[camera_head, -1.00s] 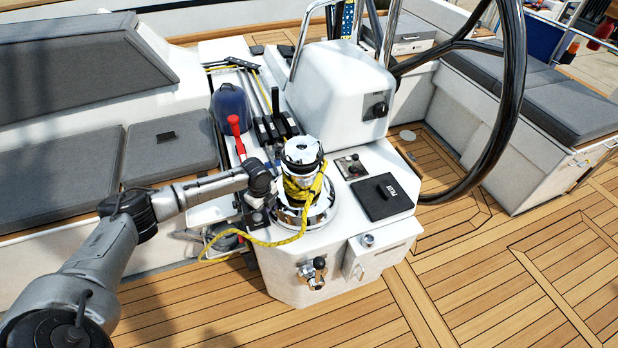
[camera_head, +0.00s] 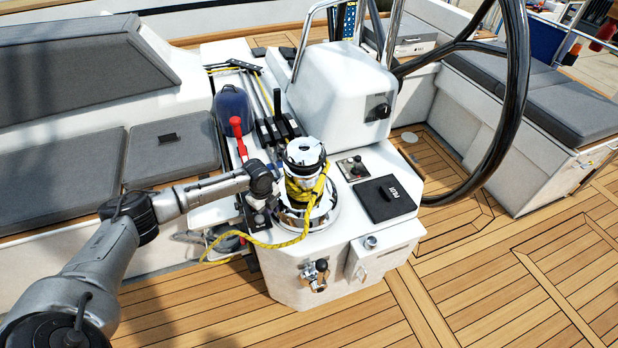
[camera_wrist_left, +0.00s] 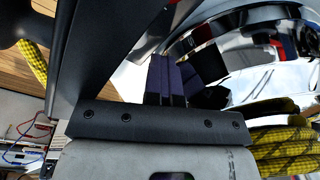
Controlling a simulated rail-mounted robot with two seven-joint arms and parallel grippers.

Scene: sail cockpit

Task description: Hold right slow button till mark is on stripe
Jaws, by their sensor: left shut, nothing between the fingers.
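The chrome winch (camera_head: 304,180) stands on the white console with yellow rope (camera_head: 299,193) wrapped around it. A tail of the rope hangs across the console's front left. My left gripper (camera_head: 257,217) points down just left of the winch base, its tips small and partly hidden. In the left wrist view the dark fingers (camera_wrist_left: 173,78) are together and empty, close to the shiny winch base (camera_wrist_left: 235,60). I cannot make out the right slow button, the mark or the stripe; the gripper and winch hide part of the console there. My right gripper is not in view.
A small control panel (camera_head: 352,168) and a black hatch cover (camera_head: 384,198) lie right of the winch. A red-handled lever (camera_head: 239,137) and black clutch levers (camera_head: 280,119) stand behind. The large steering wheel (camera_head: 512,90) rises at right. Open teak deck (camera_head: 500,280) lies front right.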

